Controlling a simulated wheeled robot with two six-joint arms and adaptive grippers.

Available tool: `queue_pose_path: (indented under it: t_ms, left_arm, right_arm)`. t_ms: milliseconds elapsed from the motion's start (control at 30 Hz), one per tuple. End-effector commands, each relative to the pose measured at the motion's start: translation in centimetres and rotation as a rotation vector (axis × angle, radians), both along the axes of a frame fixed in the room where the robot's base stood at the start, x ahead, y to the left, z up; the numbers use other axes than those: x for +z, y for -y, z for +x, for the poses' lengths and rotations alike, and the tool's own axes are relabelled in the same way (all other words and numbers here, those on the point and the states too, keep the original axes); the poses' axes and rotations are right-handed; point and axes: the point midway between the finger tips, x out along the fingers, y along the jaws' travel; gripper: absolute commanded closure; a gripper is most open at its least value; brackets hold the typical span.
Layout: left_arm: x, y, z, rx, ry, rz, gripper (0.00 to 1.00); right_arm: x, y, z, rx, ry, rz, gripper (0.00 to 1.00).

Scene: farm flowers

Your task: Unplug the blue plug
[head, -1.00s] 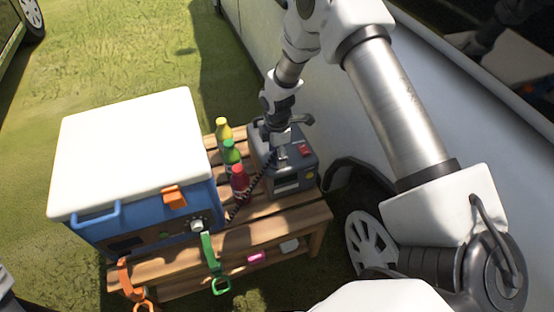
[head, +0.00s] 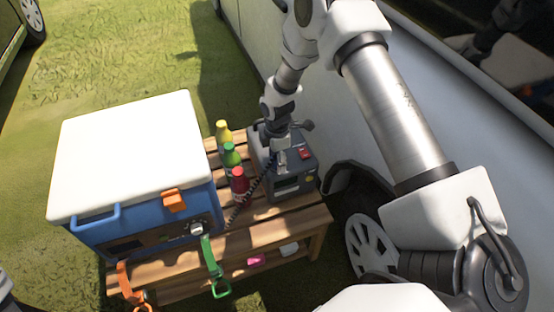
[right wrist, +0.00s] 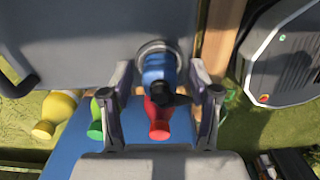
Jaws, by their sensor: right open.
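The blue plug (right wrist: 158,72) sits in a round socket on the face of the dark grey power box (right wrist: 100,40) in the right wrist view. My right gripper (right wrist: 161,76) is open, with one finger on each side of the plug. A gap shows between each finger and the plug. In the head view, my right gripper (head: 279,138) is at the grey power box (head: 290,188), which stands on a wooden slatted table (head: 265,215). The arm hides the plug there. My left gripper is not in view.
Yellow, green and red bottles (head: 229,158) stand left of the power box. A blue cooler with a white lid (head: 130,150) fills the table's left side. A white vehicle (head: 440,110) stands close on the right. Grass lies around the table.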

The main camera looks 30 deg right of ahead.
Motion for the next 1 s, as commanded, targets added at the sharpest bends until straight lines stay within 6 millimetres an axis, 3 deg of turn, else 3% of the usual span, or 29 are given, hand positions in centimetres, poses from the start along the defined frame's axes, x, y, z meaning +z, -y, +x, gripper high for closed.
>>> queue_pose_path:
  t_ms: [667,700,867,1000]
  left_arm:
    - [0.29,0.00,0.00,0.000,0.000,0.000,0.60]
    - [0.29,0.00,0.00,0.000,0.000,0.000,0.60]
    - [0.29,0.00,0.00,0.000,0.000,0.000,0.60]
    - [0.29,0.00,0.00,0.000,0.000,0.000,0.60]
  right_arm:
    - [0.00,0.00,0.01,0.000,0.000,0.000,0.39]
    - [0.00,0.00,0.01,0.000,0.000,0.000,0.46]
    - [0.00,0.00,0.01,0.000,0.000,0.000,1.00]
    - [0.00,0.00,0.01,0.000,0.000,0.000,1.00]
